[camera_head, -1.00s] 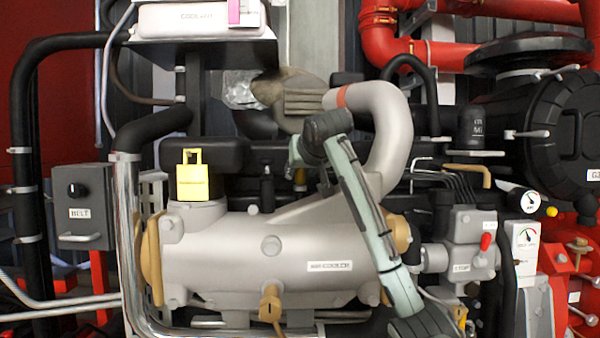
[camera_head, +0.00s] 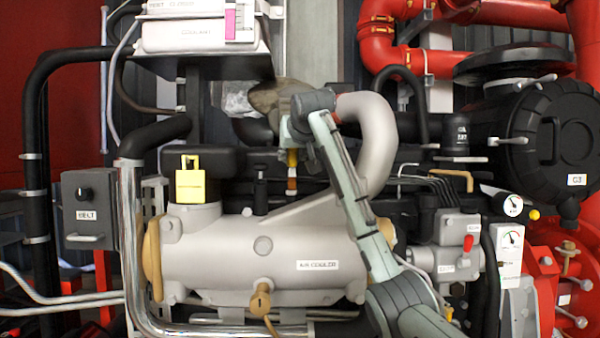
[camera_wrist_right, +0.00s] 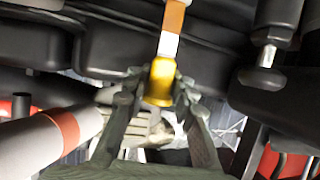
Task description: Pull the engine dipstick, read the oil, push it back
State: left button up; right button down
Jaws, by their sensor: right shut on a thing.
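The dipstick (camera_head: 292,158) has a yellow handle, with a white and orange part directly below it, in front of the dark engine block. My right gripper (camera_head: 291,145) is shut on the yellow handle from above. In the right wrist view the two fingers (camera_wrist_right: 158,92) sit on either side of the yellow handle (camera_wrist_right: 160,80), and the white and orange part (camera_wrist_right: 171,25) runs from it to the top edge. The dipstick's lower end and any oil mark are not visible. My left gripper is not in view.
The grey air cooler (camera_head: 240,258) lies below, with a yellow padlock-shaped tag (camera_head: 190,180) above its left end. A curved grey pipe (camera_head: 375,130) stands close to the right of my gripper. A black post (camera_head: 261,188) stands left of the dipstick.

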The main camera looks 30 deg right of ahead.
notch_tip(320, 180, up, 3)
jog(key=shift+r, duration=0.5)
jog(key=c, duration=1.4)
grip_release()
jog(key=shift+o, duration=0.3)
jog(key=v, duration=1.2)
jog(key=shift+f, duration=0.2)
